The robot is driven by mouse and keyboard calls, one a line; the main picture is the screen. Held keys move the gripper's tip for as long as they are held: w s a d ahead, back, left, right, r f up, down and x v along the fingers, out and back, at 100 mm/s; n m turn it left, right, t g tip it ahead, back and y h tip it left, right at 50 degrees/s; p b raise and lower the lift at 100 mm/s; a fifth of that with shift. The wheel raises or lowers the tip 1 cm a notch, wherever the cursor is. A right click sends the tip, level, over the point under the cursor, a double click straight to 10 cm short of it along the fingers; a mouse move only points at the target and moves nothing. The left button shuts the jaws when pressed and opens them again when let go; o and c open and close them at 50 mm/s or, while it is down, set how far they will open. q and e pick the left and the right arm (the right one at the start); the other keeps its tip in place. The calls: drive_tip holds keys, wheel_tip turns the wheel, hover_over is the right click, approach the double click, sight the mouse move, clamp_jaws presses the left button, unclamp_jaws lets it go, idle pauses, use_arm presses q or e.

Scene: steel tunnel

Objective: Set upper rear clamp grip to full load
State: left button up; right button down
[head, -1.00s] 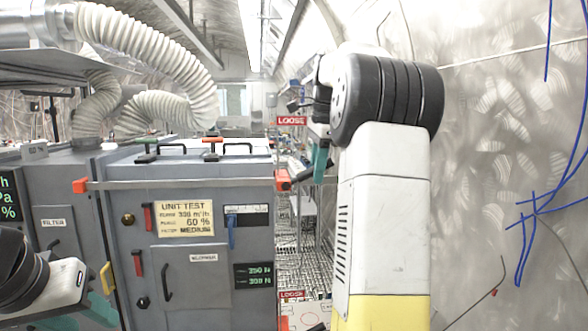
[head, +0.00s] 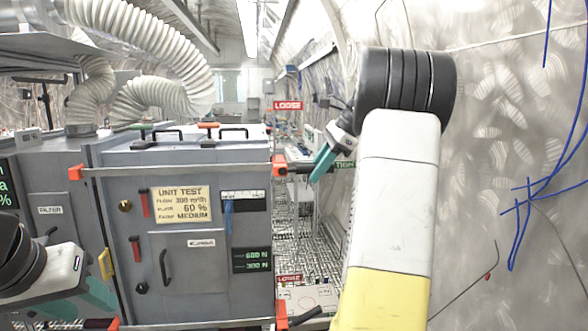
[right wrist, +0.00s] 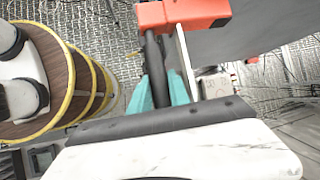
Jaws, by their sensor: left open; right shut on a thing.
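The upper rear clamp has an orange block (head: 280,166) at the top right corner of the grey cabinet in the head view. Its black handle (head: 303,168) points right, towards a partly covered green label (head: 344,165) reading "TIGH…". My right gripper (head: 322,164) is at the handle. In the right wrist view its teal fingers (right wrist: 163,92) lie either side of the black handle (right wrist: 154,62), shut on it, below the orange block (right wrist: 183,14). The cabinet's display (head: 252,260) seems to read 600 N over 300 N. My left gripper (head: 95,298) is open and empty at lower left.
A red "LOOSE" label (head: 288,105) stands above the upper clamp. A lower clamp (head: 281,316) has its own "LOOSE" label (head: 289,279). Blue cables (head: 520,210) hang along the right steel wall. A ribbed hose (head: 150,45) arches over the cabinet.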

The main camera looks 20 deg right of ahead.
drive_tip(key=shift+f, duration=0.1)
drive_tip(key=c, duration=1.2)
unclamp_jaws()
drive_tip(key=shift+c, duration=0.2)
